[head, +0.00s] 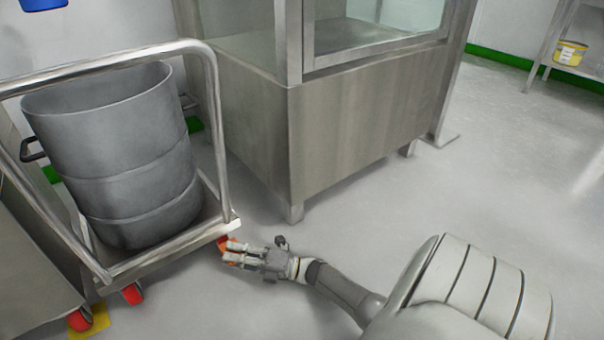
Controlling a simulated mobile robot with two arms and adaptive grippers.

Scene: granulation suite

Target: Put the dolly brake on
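The dolly (160,258) is a metal cart with a tubular handle frame at the left, carrying a large grey drum (115,150). The finger gap is too small to judge. My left gripper is out of view.
A steel cabinet with glass panels (350,110) stands behind the dolly, one foot near its corner. Another steel unit (30,260) is at the left edge. A yellow tub (570,53) sits on a shelf far right. The floor at right is clear.

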